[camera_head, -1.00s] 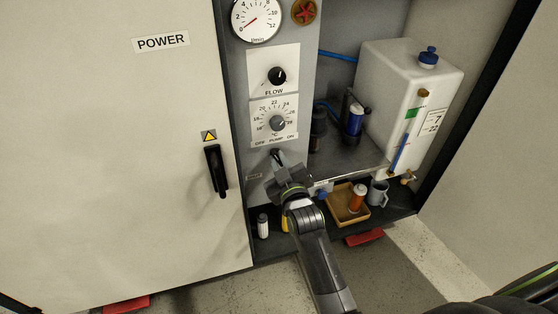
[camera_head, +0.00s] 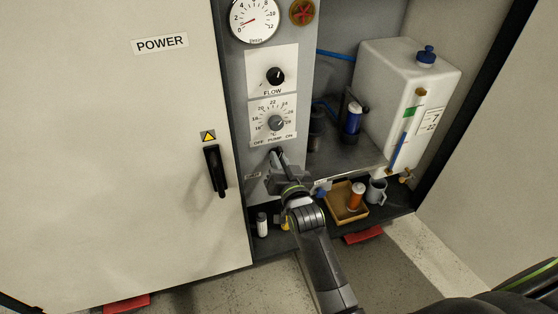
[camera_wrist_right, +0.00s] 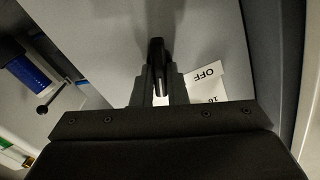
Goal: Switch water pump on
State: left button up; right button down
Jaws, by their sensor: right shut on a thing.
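The control panel (camera_head: 253,124) in the cabinet carries the label "OFF PUMP ON" (camera_head: 273,140) under the temperature dial (camera_head: 276,122). My right gripper (camera_head: 277,155) reaches up to just below this label. The switch's exact position cannot be told. My left gripper is not in view.
The FLOW knob (camera_head: 275,76) and a round gauge (camera_head: 255,20) are above. A white tank (camera_head: 388,85) stands on the shelf at right. The POWER door (camera_head: 120,120) is at left.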

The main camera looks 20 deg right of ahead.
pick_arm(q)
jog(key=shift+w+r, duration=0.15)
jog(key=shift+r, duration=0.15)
pick_arm(e)
jog(key=shift+m, duration=0.7)
jog(key=c, duration=1.4)
grip_release()
jog(key=shift+c, duration=0.2)
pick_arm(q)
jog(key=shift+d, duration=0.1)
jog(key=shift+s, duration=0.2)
pick_arm(e)
jog(key=shift+f, duration=0.1)
